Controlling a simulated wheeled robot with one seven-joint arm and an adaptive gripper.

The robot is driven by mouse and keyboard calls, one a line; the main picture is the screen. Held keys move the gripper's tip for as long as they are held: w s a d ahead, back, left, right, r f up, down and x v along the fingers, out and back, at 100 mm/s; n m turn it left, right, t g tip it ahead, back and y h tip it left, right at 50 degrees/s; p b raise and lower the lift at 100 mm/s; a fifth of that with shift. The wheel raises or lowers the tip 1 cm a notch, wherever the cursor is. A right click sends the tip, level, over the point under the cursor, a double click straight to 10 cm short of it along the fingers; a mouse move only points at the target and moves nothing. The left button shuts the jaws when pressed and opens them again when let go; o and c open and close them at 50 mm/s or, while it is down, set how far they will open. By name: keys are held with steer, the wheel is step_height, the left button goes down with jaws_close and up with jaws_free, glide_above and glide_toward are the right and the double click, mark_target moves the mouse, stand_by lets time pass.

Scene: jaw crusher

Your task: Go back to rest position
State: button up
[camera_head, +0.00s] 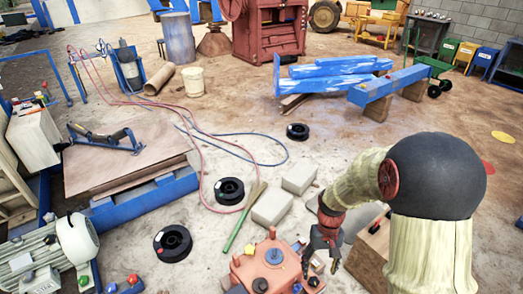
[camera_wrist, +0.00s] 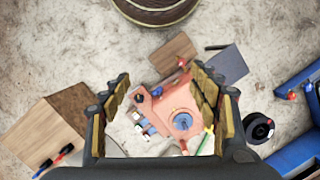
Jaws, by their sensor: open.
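My gripper (camera_wrist: 163,115) is open and empty in the wrist view, its two fingers spread wide at left and right. It points down from above at a red box-shaped machine part (camera_wrist: 158,110) with a blue round cap on top. In the head view, my gripper (camera_head: 322,250) hangs at the lower right, beside the red machine part (camera_head: 268,266). I cannot tell from the head view how high it is above the ground. My arm bends down to it from the right.
A wooden box (camera_wrist: 45,130) stands left in the wrist view. Grey blocks (camera_head: 272,206), a green-handled tool (camera_head: 240,225) and black spools (camera_head: 172,243) lie on the floor. A blue frame with a wooden board (camera_head: 130,160) stands left. A blue steel beam (camera_head: 388,84) lies behind. Mid-floor is fairly clear.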

steer(key=s+r+t+p, duration=0.1)
steer(key=s+r, duration=0.4)
steer(key=r, duration=0.6)
steer(key=s+r+t+p, duration=0.2)
steer(key=s+r+t, duration=0.2)
steer(key=r, duration=0.7)
steer(key=s+r+t+p, duration=0.1)
steer(key=s+r+t, duration=0.2)
steer(key=r, duration=0.9)
steer(key=s, duration=0.3)
steer(key=shift+m+p, duration=0.3)
steer(key=shift+s, duration=0.1)
